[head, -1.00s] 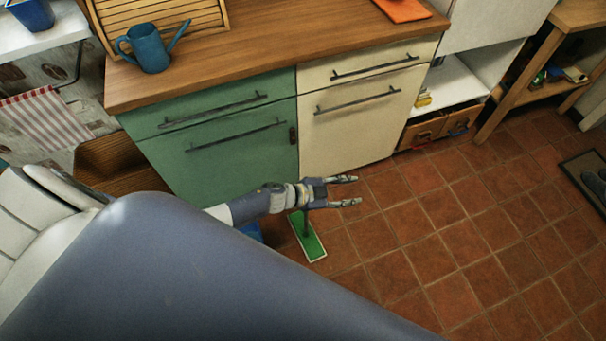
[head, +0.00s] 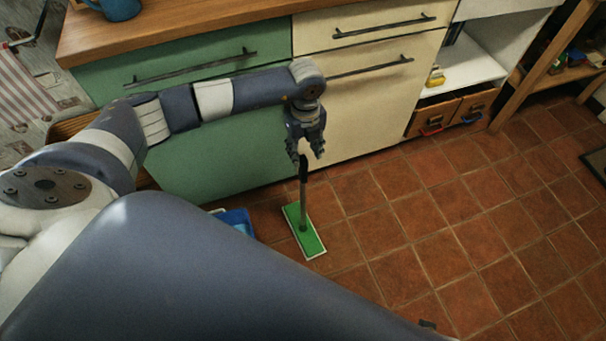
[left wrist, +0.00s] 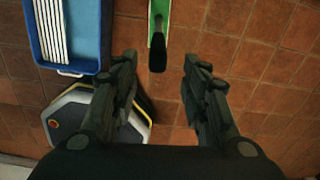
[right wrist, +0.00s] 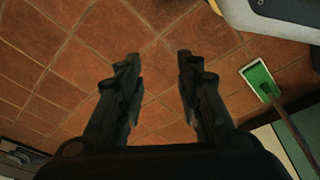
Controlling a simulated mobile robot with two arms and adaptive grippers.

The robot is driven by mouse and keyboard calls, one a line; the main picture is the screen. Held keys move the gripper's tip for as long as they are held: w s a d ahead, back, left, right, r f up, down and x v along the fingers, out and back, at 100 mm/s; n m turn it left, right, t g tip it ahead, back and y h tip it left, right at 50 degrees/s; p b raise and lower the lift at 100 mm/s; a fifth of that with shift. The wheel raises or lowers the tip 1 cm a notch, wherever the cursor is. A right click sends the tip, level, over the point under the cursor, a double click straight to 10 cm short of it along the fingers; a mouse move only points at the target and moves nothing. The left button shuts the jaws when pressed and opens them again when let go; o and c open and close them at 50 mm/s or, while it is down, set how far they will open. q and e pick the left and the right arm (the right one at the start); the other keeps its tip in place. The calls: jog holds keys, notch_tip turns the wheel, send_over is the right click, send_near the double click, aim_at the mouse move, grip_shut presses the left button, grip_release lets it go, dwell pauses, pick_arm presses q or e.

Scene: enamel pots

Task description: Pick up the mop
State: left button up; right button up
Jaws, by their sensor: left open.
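The mop has a flat green head (head: 314,244) with a pale rim, lying on the tiled floor, and a thin upright handle (head: 303,195) with a dark grip. In the left wrist view, the handle's dark end (left wrist: 157,56) shows between and slightly beyond the fingertips. My left gripper (head: 306,160) points down at the handle's top, open and not closed on it. In the right wrist view, the mop head (right wrist: 258,75) lies to the right.
A blue bucket (head: 237,220) stands left of the mop; it also shows in the left wrist view (left wrist: 92,66). Green (head: 215,165) and cream (head: 365,115) cabinets stand close behind the arm. A wooden shelf unit (head: 535,75) is at right. The tiles right of the mop are clear.

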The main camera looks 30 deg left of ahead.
aim_at(304, 159)
pick_arm(q)
notch_tip(304, 159, down, 6)
jog(key=shift+a+b, duration=0.1)
jog(key=shift+b, duration=0.35)
jog(key=f, duration=0.3)
jog(key=shift+a+f+b, duration=0.15)
jog(key=shift+a+b, duration=0.05)
jog(key=shift+b, duration=0.2)
jog(key=shift+f, duration=0.55)
pick_arm(e)
notch_tip(304, 159, up, 7)
jog(key=w, duration=0.2)
jog(key=shift+t, duration=0.3)
jog(key=shift+r, duration=0.1)
pick_arm(q)
jog(key=shift+w+r, duration=0.1)
grip_shut()
pick_arm(e)
jog(key=shift+a, duration=0.1)
